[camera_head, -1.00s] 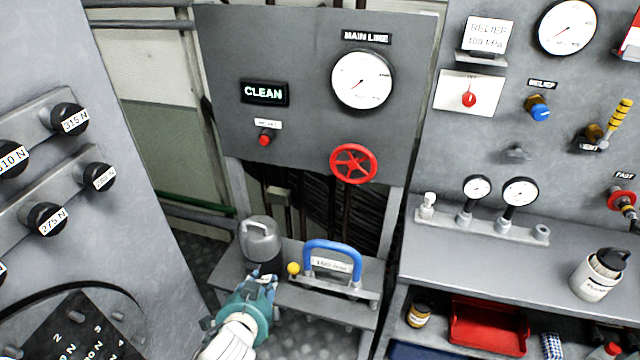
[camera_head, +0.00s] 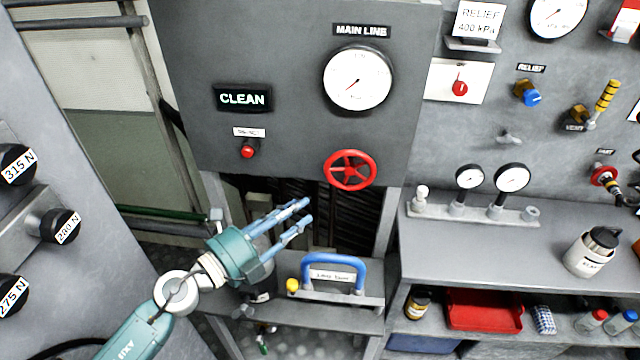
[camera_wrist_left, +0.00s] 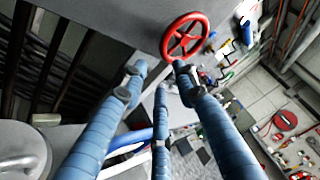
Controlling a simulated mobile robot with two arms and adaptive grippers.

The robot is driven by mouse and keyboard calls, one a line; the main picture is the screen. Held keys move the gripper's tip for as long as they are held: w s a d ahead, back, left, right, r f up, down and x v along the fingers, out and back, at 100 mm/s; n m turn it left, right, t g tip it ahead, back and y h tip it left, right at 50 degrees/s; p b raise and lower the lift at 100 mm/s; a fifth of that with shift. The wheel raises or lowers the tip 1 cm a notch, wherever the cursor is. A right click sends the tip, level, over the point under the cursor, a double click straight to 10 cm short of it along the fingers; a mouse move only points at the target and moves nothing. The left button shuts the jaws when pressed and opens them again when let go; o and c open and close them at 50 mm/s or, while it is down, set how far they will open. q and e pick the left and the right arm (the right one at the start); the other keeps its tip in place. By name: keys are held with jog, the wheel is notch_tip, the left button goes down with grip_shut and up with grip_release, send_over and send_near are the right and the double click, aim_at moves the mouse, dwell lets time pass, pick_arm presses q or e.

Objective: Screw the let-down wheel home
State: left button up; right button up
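A red spoked handwheel (camera_head: 349,169) sits on the grey panel below the MAIN LINE gauge (camera_head: 357,78). It also shows near the top of the left wrist view (camera_wrist_left: 185,38). My left gripper (camera_head: 304,216) is below and to the left of the wheel, its blue fingers pointing right and up, apart from the wheel. In the left wrist view the fingers (camera_wrist_left: 162,78) are spread with nothing between them. My right gripper is in neither view.
A lit CLEAN sign (camera_head: 242,98) and a red button (camera_head: 247,152) are left of the wheel. A blue-handled tool (camera_head: 335,260) stands on the low shelf (camera_head: 330,317) below. A grey bench (camera_head: 480,250) with small gauges is at right. The space before the wheel looks clear.

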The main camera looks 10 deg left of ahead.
aim_at(337, 186)
pick_arm(q)
jog(key=shift+s+d+r+p+x, duration=0.1)
jog(key=shift+p+x, duration=0.25)
jog(key=shift+x, duration=1.35)
jog(key=shift+s+d+r+p+x, duration=0.15)
jog(key=shift+p+x, duration=0.25)
jog(key=shift+x, duration=1.35)
jog(key=shift+d+p+x, duration=0.1)
jog(key=shift+p+x, duration=0.25)
jog(key=shift+x, duration=1.35)
jog(key=shift+w+a+f, duration=0.1)
jog(key=shift+a, duration=0.05)
jog(key=c, duration=0.5)
grip_shut()
